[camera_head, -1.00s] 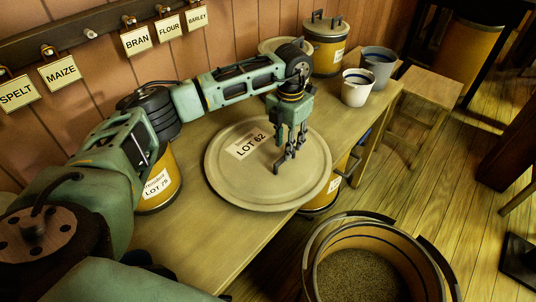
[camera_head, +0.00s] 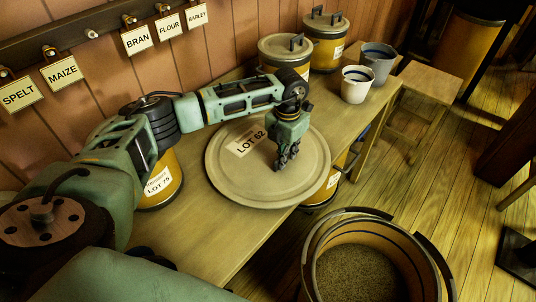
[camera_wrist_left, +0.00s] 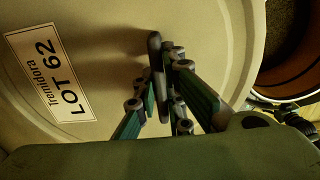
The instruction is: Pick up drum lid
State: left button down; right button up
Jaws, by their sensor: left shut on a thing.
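The drum lid is a wide, round, beige disc (camera_head: 232,178) with a white LOT 62 label (camera_head: 246,143). It lies level near the table's front edge, and I cannot tell whether it rests on the table or on something beneath. My left gripper (camera_head: 286,158) is over the lid's middle with its fingers closed together. In the left wrist view the lid (camera_wrist_left: 105,30) fills the upper part. There the gripper's fingers (camera_wrist_left: 168,85) close on the lid's dark bar handle (camera_wrist_left: 155,50), partly hidden by the fingers. My right gripper is not seen.
A LOT 75 drum (camera_head: 160,182) stands behind my left arm. Two lidded drums (camera_head: 286,52) (camera_head: 326,40) and two cups (camera_head: 356,86) (camera_head: 378,62) stand at the table's far end. A grain-filled tub (camera_head: 372,228) is on the floor at front right. A stool (camera_head: 430,82) stands beyond.

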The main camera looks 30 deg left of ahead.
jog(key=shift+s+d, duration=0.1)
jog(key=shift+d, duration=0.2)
pick_arm(q)
jog(key=shift+r, duration=0.1)
jog(key=shift+w+r, duration=0.1)
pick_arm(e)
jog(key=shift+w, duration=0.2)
